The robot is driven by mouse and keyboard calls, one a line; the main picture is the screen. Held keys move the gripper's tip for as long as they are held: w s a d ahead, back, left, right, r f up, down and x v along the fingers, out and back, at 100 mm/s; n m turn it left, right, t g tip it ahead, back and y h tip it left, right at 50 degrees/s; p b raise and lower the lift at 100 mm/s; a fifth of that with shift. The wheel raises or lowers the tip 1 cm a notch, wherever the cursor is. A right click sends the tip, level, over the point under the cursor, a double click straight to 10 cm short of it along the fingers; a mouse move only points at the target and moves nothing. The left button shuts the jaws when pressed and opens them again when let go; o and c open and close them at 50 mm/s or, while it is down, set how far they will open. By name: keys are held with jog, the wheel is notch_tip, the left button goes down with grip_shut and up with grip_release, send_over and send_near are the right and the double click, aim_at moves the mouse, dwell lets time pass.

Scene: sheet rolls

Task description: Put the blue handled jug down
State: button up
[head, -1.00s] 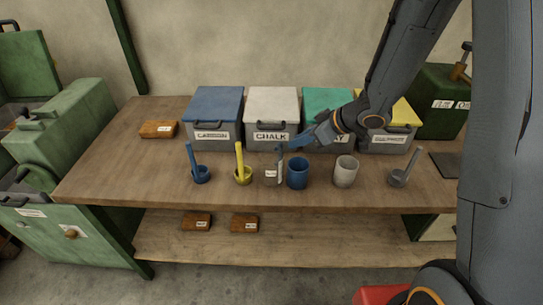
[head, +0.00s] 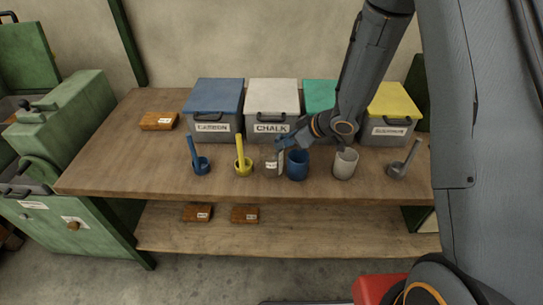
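A small blue vessel with a tall upright blue handle (head: 201,168), which fits the blue handled jug, stands on the workbench (head: 115,175) at the left of the row. A wider blue cup (head: 297,166) with no handle showing stands near the middle. My gripper (head: 283,145) is low over the bench, just above and behind the blue cup and a small labelled container with a pale upright handle (head: 281,163). The fingers are small and partly merge with these things, so I cannot tell whether they are open or touch anything.
A yellow handled vessel (head: 243,168), a grey cup (head: 345,164) and a grey handled vessel (head: 397,170) share the row. Lidded bins, including a blue one (head: 215,100) and a white one (head: 273,100), stand behind. The bench's left front is clear.

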jog(key=shift+f, duration=0.1)
grip_shut()
dwell(0.3)
notch_tip(320, 180, up, 2)
jog(key=shift+w+b, duration=0.1)
jog(key=shift+b, duration=0.25)
jog(key=shift+s+r+b, duration=0.35)
jog(key=shift+s+r, duration=0.15)
jog(key=shift+r, duration=0.25)
jog(key=s+p, duration=0.4)
jog(key=s, duration=1.3)
jog(key=shift+a, duration=0.35)
